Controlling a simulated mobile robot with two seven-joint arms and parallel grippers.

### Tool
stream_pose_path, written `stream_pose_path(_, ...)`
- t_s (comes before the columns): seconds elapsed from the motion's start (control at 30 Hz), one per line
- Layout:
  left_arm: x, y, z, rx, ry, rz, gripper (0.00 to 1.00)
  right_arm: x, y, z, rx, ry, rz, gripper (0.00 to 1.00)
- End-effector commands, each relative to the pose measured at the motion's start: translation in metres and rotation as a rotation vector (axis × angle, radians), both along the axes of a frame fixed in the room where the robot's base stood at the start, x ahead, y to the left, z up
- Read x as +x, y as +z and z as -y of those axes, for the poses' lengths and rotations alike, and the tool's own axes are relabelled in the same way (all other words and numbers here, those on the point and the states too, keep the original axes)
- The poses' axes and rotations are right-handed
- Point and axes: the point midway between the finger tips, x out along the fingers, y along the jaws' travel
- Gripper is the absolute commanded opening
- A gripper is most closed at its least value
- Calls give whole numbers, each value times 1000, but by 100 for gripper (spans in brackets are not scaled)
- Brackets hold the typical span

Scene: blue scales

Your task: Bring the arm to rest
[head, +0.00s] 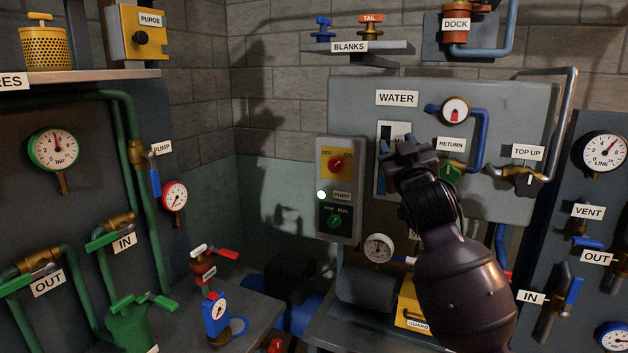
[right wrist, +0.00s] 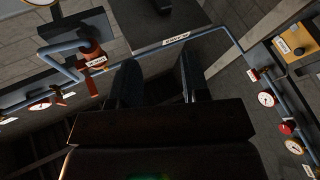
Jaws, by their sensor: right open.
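My right arm (head: 462,285) reaches up from the lower right in the head view. Its dark gripper (head: 402,150) is in front of the grey WATER panel (head: 360,95), beside the RETURN label, and hides part of a white-framed gauge strip (head: 383,170). In the right wrist view the two fingers of the gripper (right wrist: 160,80) stand apart with nothing between them. I cannot tell from the head view how far the fingertips are from the panel. My left gripper is not in view.
A control box (head: 340,190) with a red knob and a green knob stands left of the gripper. The green RETURN valve (head: 450,172) and blue pipe (head: 480,140) are close on its right. A shelf labelled BLANKS (head: 358,47) is above. A bench (head: 240,318) is at lower left.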

Motion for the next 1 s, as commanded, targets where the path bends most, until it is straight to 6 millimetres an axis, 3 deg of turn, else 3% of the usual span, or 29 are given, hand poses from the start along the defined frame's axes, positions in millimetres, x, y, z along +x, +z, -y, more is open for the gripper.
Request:
stream_pose_path(0.03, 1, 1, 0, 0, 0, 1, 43, -5, -29, 4, -7, 10, -26, 43)
stream_pose_path(0.1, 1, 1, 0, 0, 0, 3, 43, -13, -62, 9, -15, 24, -53, 43)
stream_pose_path(0.47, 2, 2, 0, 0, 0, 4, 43, -77, -223, 38, 17, 67, -228, 43)
stream_pose_path(0.77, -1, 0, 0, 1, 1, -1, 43, -160, -348, 65, 106, 48, -440, 43)
stream_pose_path(1.0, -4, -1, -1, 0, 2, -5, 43, -247, -440, 87, 145, -9, -640, 43)
